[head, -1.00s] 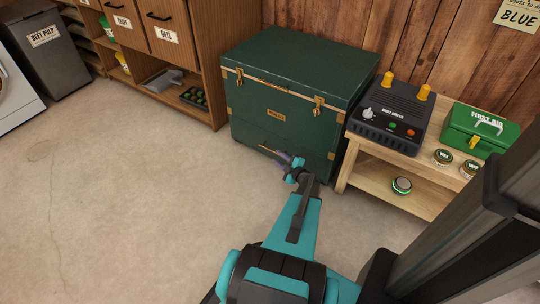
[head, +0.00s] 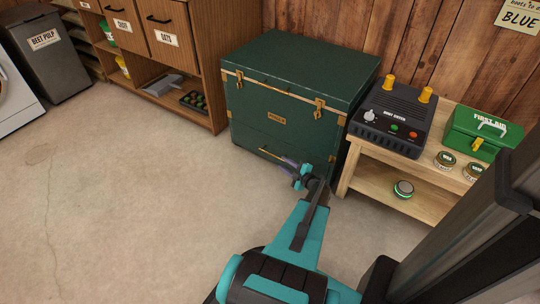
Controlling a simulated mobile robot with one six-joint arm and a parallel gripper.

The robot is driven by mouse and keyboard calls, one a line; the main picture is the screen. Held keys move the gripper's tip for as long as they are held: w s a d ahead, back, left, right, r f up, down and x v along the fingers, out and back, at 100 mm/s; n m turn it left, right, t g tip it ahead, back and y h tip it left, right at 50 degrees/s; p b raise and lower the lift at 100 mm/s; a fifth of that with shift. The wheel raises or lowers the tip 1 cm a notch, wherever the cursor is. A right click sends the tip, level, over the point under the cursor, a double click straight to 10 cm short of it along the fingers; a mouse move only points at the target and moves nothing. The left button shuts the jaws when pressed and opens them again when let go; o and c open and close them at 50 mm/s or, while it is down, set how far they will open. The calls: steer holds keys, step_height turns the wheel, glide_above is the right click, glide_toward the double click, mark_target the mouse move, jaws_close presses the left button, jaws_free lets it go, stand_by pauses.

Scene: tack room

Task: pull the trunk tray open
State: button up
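The green trunk (head: 290,88) stands against the wood wall with its lid down and brass latches on its front. Its tray (head: 255,138) is the low front panel, flush with the trunk face as far as I can see. A thin brass handle (head: 270,154) runs along the tray's front. My gripper (head: 288,161) is at the right end of the handle, in front of the trunk's lower right.
A wooden bench (head: 358,178) with a boot dryer (head: 394,116) and a green first aid box (head: 480,133) stands close on the right. A wooden cabinet (head: 205,60) stands on the left. The concrete floor (head: 130,190) in front of the trunk is clear.

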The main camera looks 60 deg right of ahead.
steer(key=b+x, duration=0.3)
steer(key=x, duration=0.9)
steer(key=shift+w+d+f, duration=0.1)
steer(key=shift+d, duration=0.05)
jaws_close()
